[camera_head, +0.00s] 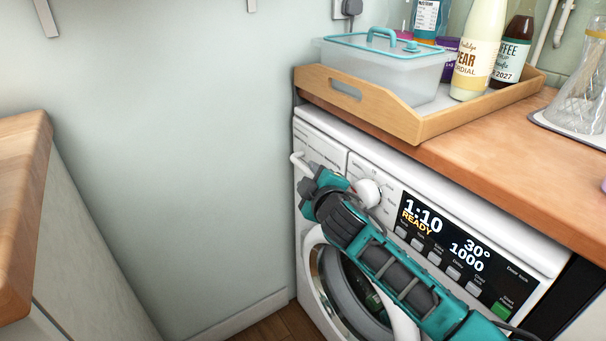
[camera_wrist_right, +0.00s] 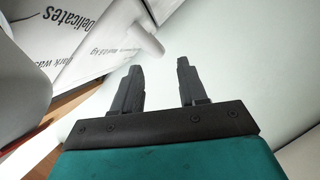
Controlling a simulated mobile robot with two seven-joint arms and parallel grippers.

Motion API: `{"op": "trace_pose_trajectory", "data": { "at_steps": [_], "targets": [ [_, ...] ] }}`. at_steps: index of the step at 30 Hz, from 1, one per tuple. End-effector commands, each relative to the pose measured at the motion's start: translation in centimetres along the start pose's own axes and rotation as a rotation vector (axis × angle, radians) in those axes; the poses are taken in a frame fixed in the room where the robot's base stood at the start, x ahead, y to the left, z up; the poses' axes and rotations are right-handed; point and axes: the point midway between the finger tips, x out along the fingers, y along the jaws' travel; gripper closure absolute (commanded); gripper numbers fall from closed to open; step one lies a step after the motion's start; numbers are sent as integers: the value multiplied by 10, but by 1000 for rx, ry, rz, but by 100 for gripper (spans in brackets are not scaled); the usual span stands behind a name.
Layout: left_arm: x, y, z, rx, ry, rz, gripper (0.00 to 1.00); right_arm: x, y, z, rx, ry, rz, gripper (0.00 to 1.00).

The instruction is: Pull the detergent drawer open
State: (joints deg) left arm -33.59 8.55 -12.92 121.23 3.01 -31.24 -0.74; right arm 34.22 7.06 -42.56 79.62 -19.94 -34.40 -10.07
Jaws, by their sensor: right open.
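The white detergent drawer (camera_head: 322,150) is at the upper left of the washing machine's front in the head view and looks flush with the panel. Its pale handle (camera_head: 297,159) sticks out at the left end. In the right wrist view a white bar-like handle (camera_wrist_right: 146,32) juts from the printed drawer front (camera_wrist_right: 100,45). My right gripper (camera_head: 309,181) is in front of the drawer, just below the handle. In the wrist view its two dark fingers (camera_wrist_right: 156,75) are apart with nothing between them, and the handle lies beyond the tips. My left gripper is out of view.
The washing machine (camera_head: 535,253) stands under a wooden counter (camera_head: 480,160). A wooden tray (camera_head: 425,128) with a lidded box and bottles overhangs the front edge above the drawer. A pale wall (camera_head: 180,150) is close on the left. A round knob (camera_head: 368,191) sits beside my right arm.

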Motion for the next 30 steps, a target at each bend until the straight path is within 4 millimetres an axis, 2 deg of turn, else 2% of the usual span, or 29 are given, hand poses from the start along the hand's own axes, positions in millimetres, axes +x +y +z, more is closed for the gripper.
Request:
{"op": "trace_pose_trajectory", "data": {
  "at_steps": [6,12,18,26,30],
  "targets": [
    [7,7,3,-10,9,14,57,34,-2,0,1,2,1,58],
    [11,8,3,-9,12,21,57,54,-1,0,2,0,0,58],
    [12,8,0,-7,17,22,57,61,0,0,1,1,0,58],
    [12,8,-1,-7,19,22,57,62,0,0,2,1,0,58],
    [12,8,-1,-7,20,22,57,62,0,0,1,1,0,68]
  ]
}}
